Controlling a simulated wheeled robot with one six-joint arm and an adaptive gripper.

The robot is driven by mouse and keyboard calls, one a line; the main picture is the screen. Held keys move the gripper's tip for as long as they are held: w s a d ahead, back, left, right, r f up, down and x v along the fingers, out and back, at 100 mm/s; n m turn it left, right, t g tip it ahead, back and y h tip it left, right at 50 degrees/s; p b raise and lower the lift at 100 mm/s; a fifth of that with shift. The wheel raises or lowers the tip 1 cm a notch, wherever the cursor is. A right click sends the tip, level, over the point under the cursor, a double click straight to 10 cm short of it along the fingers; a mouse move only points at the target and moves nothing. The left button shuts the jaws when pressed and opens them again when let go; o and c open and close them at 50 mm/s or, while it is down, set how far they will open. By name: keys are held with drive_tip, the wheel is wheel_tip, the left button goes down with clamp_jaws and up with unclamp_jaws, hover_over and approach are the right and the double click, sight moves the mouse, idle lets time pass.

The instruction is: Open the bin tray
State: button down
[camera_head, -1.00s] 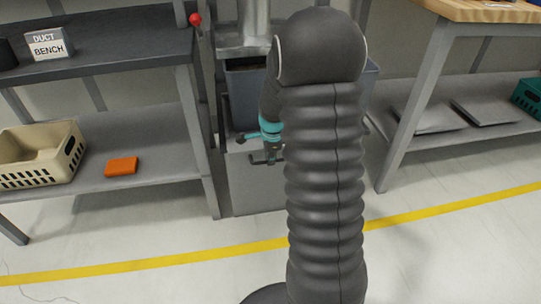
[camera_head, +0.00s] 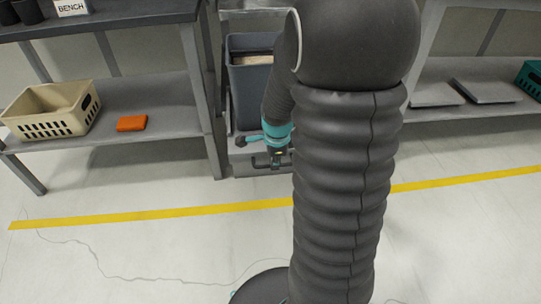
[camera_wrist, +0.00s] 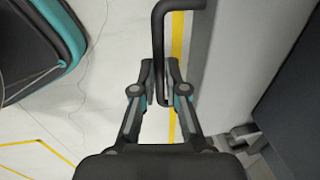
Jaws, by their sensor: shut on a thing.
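The bin tray (camera_head: 244,157) is a grey pull-out unit low between the two benches. A dark grey bin (camera_head: 245,95) stands in it, its open top partly visible with something tan inside. A black bar handle (camera_head: 257,162) sticks out at the tray's front; it also shows in the wrist view (camera_wrist: 157,35) beside the light grey front panel (camera_wrist: 240,50). My gripper (camera_head: 280,157) is at this handle. In the wrist view its two fingers (camera_wrist: 160,75) stand on either side of the bar, shut on it. My arm hides the tray's right side.
A dark bench (camera_head: 130,95) on the left holds a beige crate (camera_head: 55,110) and an orange item (camera_head: 131,123) on its lower shelf. Another bench shelf (camera_head: 450,115) is at the right. The floor in front, with a yellow line (camera_head: 170,212), is clear.

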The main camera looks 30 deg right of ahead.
drive_tip(key=shift+s+a, duration=0.2)
drive_tip(key=shift+s, duration=0.5)
drive_tip(key=c, duration=1.2)
unclamp_jaws()
wheel_tip(320, 180, up, 12)
drive_tip(key=s, duration=0.2)
drive_tip(key=shift+a, duration=0.4)
